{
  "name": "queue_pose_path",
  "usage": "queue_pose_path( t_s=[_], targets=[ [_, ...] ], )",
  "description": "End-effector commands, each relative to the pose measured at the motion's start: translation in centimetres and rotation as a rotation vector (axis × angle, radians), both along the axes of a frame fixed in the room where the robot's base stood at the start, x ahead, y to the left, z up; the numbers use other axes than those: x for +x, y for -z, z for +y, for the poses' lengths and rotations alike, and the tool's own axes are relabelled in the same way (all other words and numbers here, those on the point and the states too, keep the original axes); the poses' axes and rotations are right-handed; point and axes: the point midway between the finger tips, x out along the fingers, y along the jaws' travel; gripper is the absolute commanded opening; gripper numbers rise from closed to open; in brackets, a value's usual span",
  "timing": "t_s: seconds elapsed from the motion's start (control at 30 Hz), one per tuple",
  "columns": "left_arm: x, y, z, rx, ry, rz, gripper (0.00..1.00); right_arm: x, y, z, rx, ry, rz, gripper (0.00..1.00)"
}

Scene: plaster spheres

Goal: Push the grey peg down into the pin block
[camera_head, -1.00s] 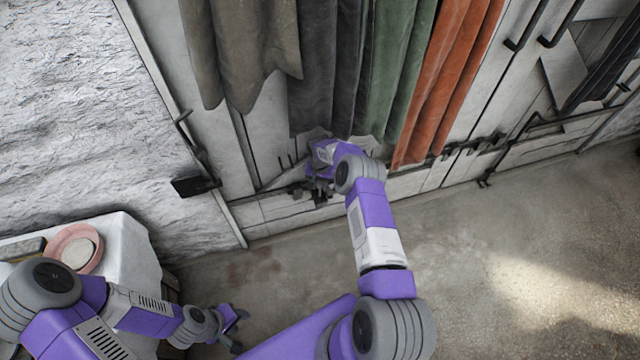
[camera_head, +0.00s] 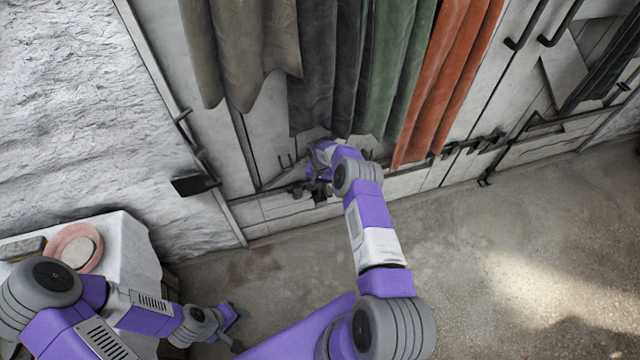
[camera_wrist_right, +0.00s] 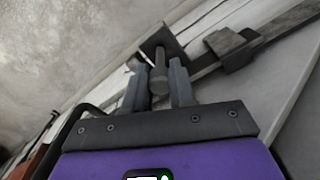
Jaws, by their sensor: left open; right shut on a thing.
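My right gripper (camera_wrist_right: 160,82) is shut on the grey peg (camera_wrist_right: 159,76), which sits between its two fingers. The peg has a rounded near end and a thinner shaft pointing away from me. A dark square block (camera_wrist_right: 176,46), perhaps the pin block, lies behind the peg's far end; I cannot tell whether the peg is in it. In the head view my right gripper (camera_head: 319,190) is low against the wall panel, and the peg cannot be made out there. My left gripper (camera_head: 238,312) is open and empty, low over the floor beside the table.
A metal bar with a bracket (camera_wrist_right: 232,48) runs close to the right of the peg. Grey, green and orange cloths (camera_head: 440,80) hang above and beside my right arm. A white-covered table (camera_head: 125,255) with a pink dish (camera_head: 95,262) stands at left. Floor at right is clear.

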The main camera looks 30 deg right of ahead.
Motion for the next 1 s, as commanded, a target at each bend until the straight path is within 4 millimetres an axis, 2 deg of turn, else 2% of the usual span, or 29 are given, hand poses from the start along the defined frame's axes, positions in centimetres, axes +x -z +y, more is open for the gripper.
queue_pose_path(
  t_s=[1.0],
  targets=[
    [0.0,0.0,0.0,0.000,0.000,0.000,0.41,0.0,2.6,0.0,0.000,0.000,0.000,0.00]
  ],
)
